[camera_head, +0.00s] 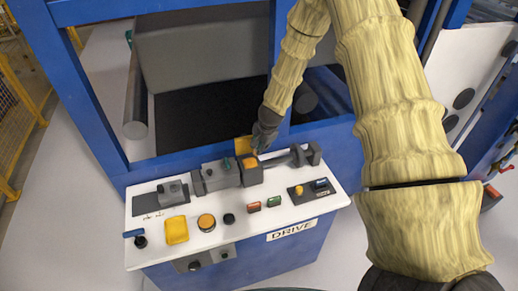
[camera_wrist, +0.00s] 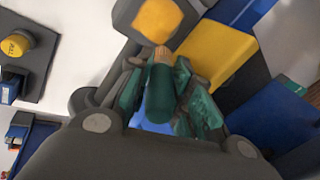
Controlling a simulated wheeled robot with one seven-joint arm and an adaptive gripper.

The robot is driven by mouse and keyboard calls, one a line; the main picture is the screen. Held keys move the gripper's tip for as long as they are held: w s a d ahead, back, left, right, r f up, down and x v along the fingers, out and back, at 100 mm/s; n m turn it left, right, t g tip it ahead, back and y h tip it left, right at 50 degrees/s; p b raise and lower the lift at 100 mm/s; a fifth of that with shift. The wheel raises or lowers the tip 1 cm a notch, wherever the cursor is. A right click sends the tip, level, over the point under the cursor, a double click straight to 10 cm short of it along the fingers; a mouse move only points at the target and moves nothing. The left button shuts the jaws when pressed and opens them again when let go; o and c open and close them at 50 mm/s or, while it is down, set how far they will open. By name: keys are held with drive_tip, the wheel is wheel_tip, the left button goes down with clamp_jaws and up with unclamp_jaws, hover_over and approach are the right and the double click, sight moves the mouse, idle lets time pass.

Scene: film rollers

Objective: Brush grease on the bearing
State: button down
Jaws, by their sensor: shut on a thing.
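My gripper (camera_wrist: 157,88) is shut on a brush (camera_wrist: 160,92) with a dark green handle and a short tan tip. The brush sits between the teal finger pads, its tip pointing up the wrist view. The tip lies right at the lower edge of a grey block with an orange-yellow face (camera_wrist: 158,20), which looks like the bearing housing; I cannot tell whether they touch. In the head view this block (camera_head: 251,174) stands on the back of the white console, just below my gripper (camera_head: 258,149). The brush is too small to make out there.
The white console (camera_head: 178,251) marked DRIVE carries buttons, a yellow box (camera_head: 177,230) and a grey clamp-like assembly (camera_head: 220,175). A yellow part (camera_head: 243,143) stands close behind the block. Blue frame posts (camera_head: 80,80) rise behind the console.

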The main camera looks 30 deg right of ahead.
wheel_tip(320, 180, up, 4)
drive_tip(key=shift+s+f+p, duration=0.15)
drive_tip(key=shift+f+p, duration=0.1)
drive_tip(key=shift+p, duration=0.85)
drive_tip(key=shift+r, duration=1.05)
